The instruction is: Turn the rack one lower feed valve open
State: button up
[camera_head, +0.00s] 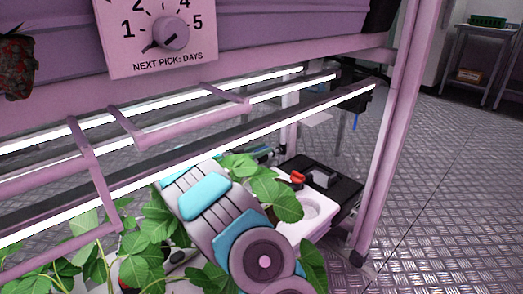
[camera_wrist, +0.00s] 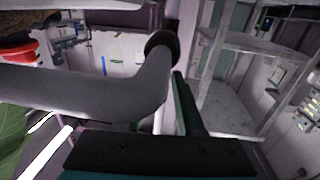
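In the head view a small red part (camera_head: 298,178), perhaps a valve handle, shows low in the rack beside a black box and a white tray. I cannot tell whether it is the lower feed valve, or how far it is turned. My arm reaches under the rack among leaves, and its end is hidden there. In the wrist view a thick grey curved pipe (camera_wrist: 90,95) crosses close in front of my gripper (camera_wrist: 183,105). Only one dark finger shows clearly, beside the pipe's bend; contact is unclear. A red object (camera_wrist: 19,51) is at upper left, partly behind the pipe.
The pink rack (camera_head: 345,62) has bright light tubes and bars above my arm. Strawberry leaves (camera_head: 150,240) crowd around it. A white tray (camera_head: 318,212) and black box (camera_head: 345,190) stand at the rack's foot. Open metal floor (camera_head: 440,180) lies to the right.

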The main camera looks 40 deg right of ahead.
jog(key=shift+o, duration=0.6)
jog(key=a, duration=0.7)
jog(key=shift+w+a, duration=0.15)
jog(key=shift+a, duration=0.25)
